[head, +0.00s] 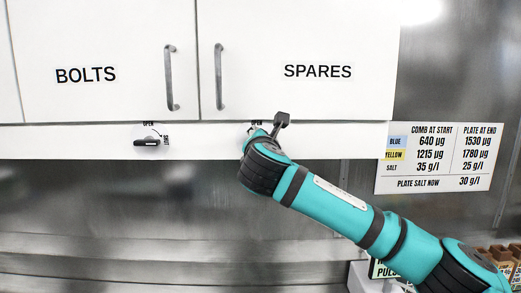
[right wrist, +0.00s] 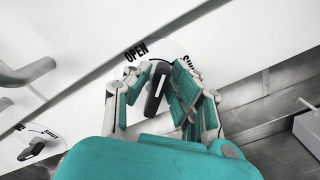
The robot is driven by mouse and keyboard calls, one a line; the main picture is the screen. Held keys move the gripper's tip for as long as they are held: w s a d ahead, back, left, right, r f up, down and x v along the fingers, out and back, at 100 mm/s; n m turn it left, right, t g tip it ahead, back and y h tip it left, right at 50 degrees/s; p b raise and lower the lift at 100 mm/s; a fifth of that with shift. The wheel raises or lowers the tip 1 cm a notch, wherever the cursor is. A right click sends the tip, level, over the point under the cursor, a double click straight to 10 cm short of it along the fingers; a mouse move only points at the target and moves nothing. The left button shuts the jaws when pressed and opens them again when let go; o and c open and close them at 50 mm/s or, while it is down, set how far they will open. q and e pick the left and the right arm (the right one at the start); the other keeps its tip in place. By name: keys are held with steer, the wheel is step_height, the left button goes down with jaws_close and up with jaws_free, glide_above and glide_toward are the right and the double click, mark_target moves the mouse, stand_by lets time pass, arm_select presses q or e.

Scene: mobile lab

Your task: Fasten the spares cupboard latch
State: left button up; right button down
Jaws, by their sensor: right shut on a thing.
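The spares cupboard (head: 318,45) is a white door with the word SPARES and a bar handle on its left side; it looks closed. Its latch, a dark lever (right wrist: 154,95), shows in the right wrist view on a white dial marked OPEN and SHUT. The lever lies aslant, its upper end between the two words. My right gripper (right wrist: 160,88) is shut on the lever, with a finger on each side. In the head view my right gripper (head: 255,138) hides the lever, and only part of the OPEN mark shows. My left gripper is not in view.
The bolts cupboard (head: 85,45) is to the left, its latch (head: 148,142) lying level. Bar handles (head: 219,77) stick out just above the latch strip. A printed notice (head: 434,158) hangs at the right. Left of my right arm, the space below the cupboards is clear.

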steer(key=m+b, duration=0.1)
steer(key=m, duration=0.1)
steer(key=m+b, duration=0.1)
steer(key=m, duration=0.1)
steer(key=shift+d+f+m+b, duration=0.15)
steer(key=shift+f+m+b, duration=0.15)
steer(key=shift+f+b, duration=0.1)
steer(key=shift+d+m+b, duration=0.1)
steer(key=shift+m+b, duration=0.85)
steer(key=shift+m, duration=1.05)
steer(key=shift+r, duration=0.1)
steer(key=c, duration=1.5)
jaws_free()
steer(key=shift+o, duration=0.9)
steer(key=s, duration=1.2)
steer(key=shift+f, duration=0.2)
